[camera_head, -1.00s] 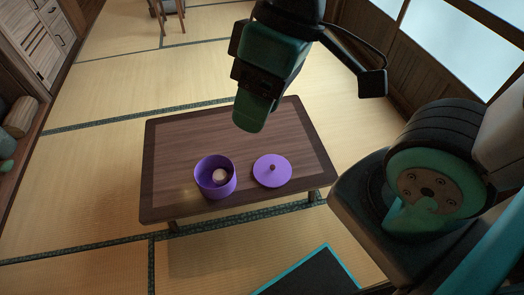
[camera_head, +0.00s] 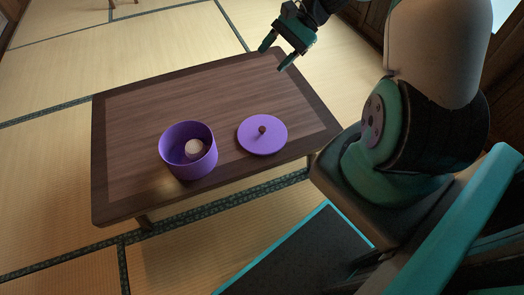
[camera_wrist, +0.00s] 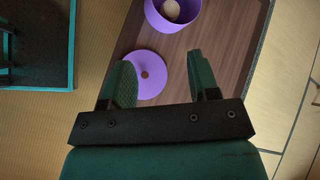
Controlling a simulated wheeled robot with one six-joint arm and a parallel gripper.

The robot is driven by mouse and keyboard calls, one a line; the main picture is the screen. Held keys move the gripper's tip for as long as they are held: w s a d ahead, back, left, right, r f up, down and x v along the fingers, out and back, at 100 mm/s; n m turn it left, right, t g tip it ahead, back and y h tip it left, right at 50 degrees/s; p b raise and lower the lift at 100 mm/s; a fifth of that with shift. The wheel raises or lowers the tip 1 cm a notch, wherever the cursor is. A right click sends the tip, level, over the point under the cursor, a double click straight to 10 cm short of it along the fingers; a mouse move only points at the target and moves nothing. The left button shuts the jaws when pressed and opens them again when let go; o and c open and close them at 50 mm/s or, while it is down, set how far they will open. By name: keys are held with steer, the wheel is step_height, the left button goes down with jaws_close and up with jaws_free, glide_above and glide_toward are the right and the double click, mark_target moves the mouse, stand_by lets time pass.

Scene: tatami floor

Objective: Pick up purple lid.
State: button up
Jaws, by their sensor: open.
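The purple lid (camera_head: 262,135) is a flat round disc with a small brown knob, lying on the low wooden table, right of the purple pot. It also shows in the wrist view (camera_wrist: 148,68), just beyond my fingers, partly hidden by the left one. My gripper (camera_head: 273,56) is open and empty above the table's far right edge, apart from the lid. In the wrist view its two green fingers (camera_wrist: 165,68) are spread wide. The purple pot (camera_head: 203,163) stands open with a pale round object (camera_head: 194,149) inside.
The dark wooden table (camera_head: 130,130) stands on the tatami floor (camera_head: 45,165). Its top is bare apart from the pot and lid. A wooden stool or chair (camera_head: 124,3) is partly seen at the far top edge.

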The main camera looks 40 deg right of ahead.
steer(key=s+d+f+m+t+b, duration=0.2)
steer(key=d+f+m+b, duration=0.15)
steer(key=f, duration=0.55)
steer(key=s+d+f+m+t+y+b, duration=0.1)
steer(key=s+d+f+m+t+b, duration=0.15)
steer(key=d+f+m, duration=0.4)
steer(key=s+d+f+m+t+b, duration=0.2)
steer(key=d+f+b, duration=0.15)
steer(key=f, duration=0.75)
steer(key=b, duration=0.6)
glide_toward(267, 133)
steer(key=w+a, duration=0.1)
steer(key=w+a+r, duration=0.1)
steer(key=shift+w+a, duration=0.1)
steer(key=shift+a, duration=0.3)
steer(key=shift+w+a+f, duration=0.1)
steer(key=shift+w+a, duration=0.25)
steer(key=shift+a, duration=0.05)
steer(key=b+x, duration=0.3)
steer(key=x, duration=0.1)
steer(key=shift+w+a+f, duration=0.1)
steer(key=shift+a+f, duration=0.05)
steer(key=shift+f, duration=0.05)
steer(key=shift+w+a, duration=0.2)
steer(key=shift+a, duration=0.05)
steer(key=shift+r, duration=0.1)
steer(key=c, duration=1)
